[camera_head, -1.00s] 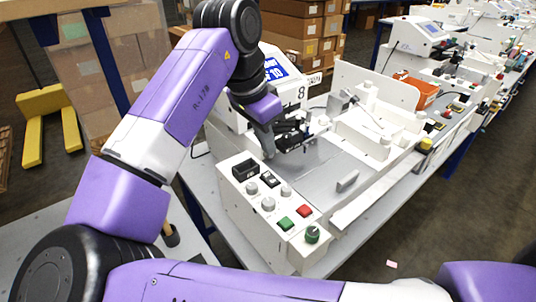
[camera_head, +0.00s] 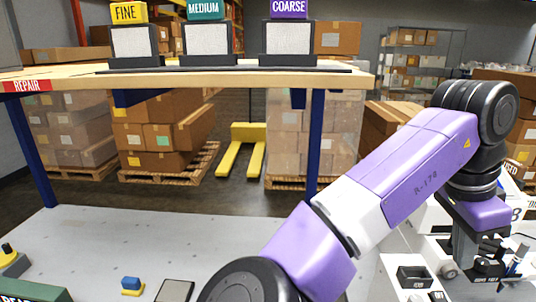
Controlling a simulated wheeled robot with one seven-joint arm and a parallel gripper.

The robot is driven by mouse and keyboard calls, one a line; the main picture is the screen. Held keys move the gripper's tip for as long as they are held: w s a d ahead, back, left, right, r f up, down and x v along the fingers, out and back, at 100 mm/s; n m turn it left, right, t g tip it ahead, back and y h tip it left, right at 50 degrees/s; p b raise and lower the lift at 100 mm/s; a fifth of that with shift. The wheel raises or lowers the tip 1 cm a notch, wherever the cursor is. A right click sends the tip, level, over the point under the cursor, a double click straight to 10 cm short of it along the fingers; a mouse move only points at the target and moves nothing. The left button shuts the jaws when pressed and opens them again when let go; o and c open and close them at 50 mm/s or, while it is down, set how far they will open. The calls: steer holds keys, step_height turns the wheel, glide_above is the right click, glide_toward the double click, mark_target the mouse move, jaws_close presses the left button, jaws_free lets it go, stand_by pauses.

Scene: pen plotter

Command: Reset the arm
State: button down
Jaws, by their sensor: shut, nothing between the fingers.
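My arm, purple and white with black joints, reaches from the bottom middle to the upper right in the head view. It bends down at the right edge. My gripper (camera_head: 490,262) hangs at its end, small and dark, over the white plotter machine (camera_head: 448,262) at the lower right. The gripper looks shut and empty. Only part of the machine shows, with a black switch on its panel (camera_head: 414,277). The arm and the picture edge hide the rest. I cannot tell whether the fingers touch anything.
A grey worktop (camera_head: 110,245) spreads across the lower left, with a small blue and yellow part (camera_head: 131,286) on it. Behind it, a wooden shelf (camera_head: 200,79) on blue posts carries FINE, MEDIUM and COARSE blocks. Stacked boxes (camera_head: 165,130) and a yellow pallet jack (camera_head: 243,150) stand beyond.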

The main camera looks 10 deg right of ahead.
steer(key=w+d+r+n+t+h, duration=0.3)
steer(key=w+d+r+t+h, duration=0.3)
steer(key=d+r+h, duration=0.45)
steer(key=w+a+r+n+t+h, duration=0.3)
steer(key=w+a+r+n+t, duration=0.15)
steer(key=r+n+t, duration=0.2)
steer(key=s+a+f+n+t+y, duration=0.3)
steer(key=a+f+n+t+y, duration=0.35)
steer(key=a+f+n, duration=0.2)
steer(key=s+a+f+n+t+y, duration=0.2)
steer(key=a+f+n+t+y, duration=0.3)
steer(key=a+f+n+y, duration=0.3)
steer(key=s+a+f+m+g, duration=0.1)
steer(key=s+a+f+g, duration=0.1)
steer(key=s+f, duration=0.5)
steer(key=s+a+f+m+g+y, duration=0.1)
steer(key=s+f, duration=0.5)
steer(key=s, duration=0.7)
steer(key=s+a+f+m+g+y, duration=0.1)
steer(key=s+a+f+g, duration=0.4)
steer(key=s, duration=0.5)
step_height(320, 180, down, 3)
steer(key=shift+s+a+r+m, duration=0.2)
steer(key=shift+a+m, duration=0.2)
steer(key=shift+m, duration=0.4)
